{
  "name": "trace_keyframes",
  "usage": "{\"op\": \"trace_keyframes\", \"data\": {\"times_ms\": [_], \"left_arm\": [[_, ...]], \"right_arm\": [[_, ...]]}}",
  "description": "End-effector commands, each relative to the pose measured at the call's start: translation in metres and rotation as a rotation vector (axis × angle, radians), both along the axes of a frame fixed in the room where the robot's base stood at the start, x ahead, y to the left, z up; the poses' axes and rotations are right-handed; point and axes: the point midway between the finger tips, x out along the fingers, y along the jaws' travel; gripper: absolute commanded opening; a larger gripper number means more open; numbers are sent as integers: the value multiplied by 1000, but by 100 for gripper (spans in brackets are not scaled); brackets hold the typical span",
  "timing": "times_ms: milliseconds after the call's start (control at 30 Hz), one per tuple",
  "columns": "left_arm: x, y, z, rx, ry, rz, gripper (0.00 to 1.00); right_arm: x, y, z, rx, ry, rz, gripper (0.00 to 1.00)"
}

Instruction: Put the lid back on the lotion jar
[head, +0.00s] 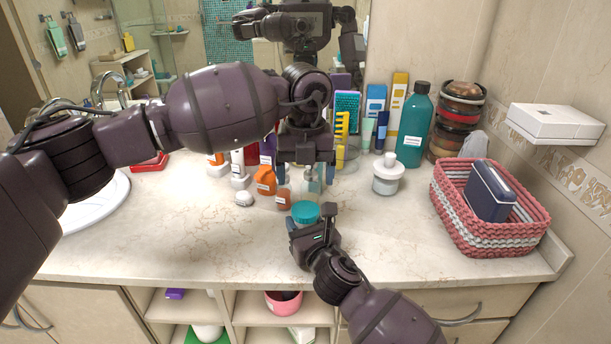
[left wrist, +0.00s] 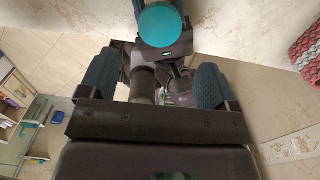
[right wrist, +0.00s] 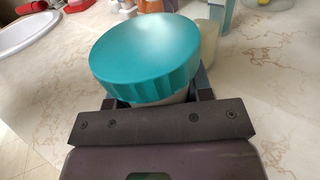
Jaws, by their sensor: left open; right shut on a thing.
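The lotion jar has a pale body (right wrist: 180,98) and shows in the right wrist view, mostly hidden under a wide teal lid (right wrist: 146,50). The lid rests on top of the jar, which stands near the counter's middle; I cannot tell whether it is fully seated. It also shows in the head view (head: 305,212) and the left wrist view (left wrist: 161,24). My right gripper (head: 312,221) is shut on the jar below the lid, from the front. My left gripper (head: 305,178) is open and empty, pointing down above and behind the lid.
An orange bottle (head: 265,180), an amber jar (head: 283,198) and several other bottles crowd behind and left of the jar. A white lidded jar (head: 387,175) and a teal bottle (head: 414,125) stand right. A pink basket (head: 490,232) is at far right. The front counter is clear.

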Motion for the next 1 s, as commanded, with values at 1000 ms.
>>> {"op": "trace_keyframes", "data": {"times_ms": [1000], "left_arm": [[0,0,-80,0,0,-1,83]], "right_arm": [[0,0,0,0,0,0,0]]}}
